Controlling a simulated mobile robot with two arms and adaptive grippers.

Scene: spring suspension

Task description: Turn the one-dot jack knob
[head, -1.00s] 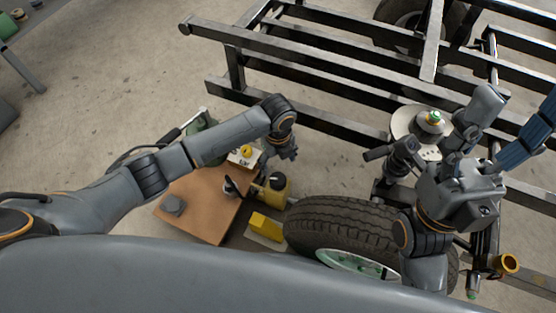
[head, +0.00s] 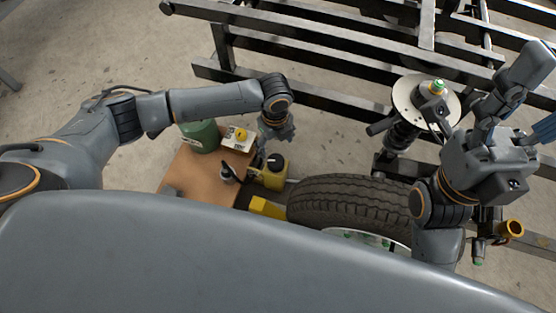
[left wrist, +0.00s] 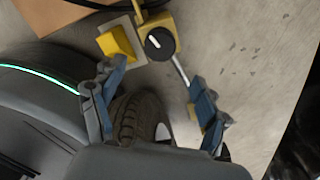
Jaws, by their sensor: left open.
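The jack is a yellow body (head: 273,174) on the floor beside the tyre in the head view. Its round black knob (left wrist: 160,42), with a white mark, faces the camera in the left wrist view. I cannot make out a dot on it. My left gripper (head: 279,134) hangs just beyond the jack in the head view. In the left wrist view its blue fingers (left wrist: 157,78) are spread, with the knob beyond the gap and no contact visible. My right gripper (head: 527,108) is open and appears empty, near the strut with the white disc (head: 407,101).
A tyre (head: 345,199) lies close to the jack. A brown board (head: 209,175) carries a green canister (head: 200,137) and a white box with a yellow knob (head: 238,139). A yellow block (left wrist: 116,43) is beside the jack. Black frame rails (head: 310,89) span the back.

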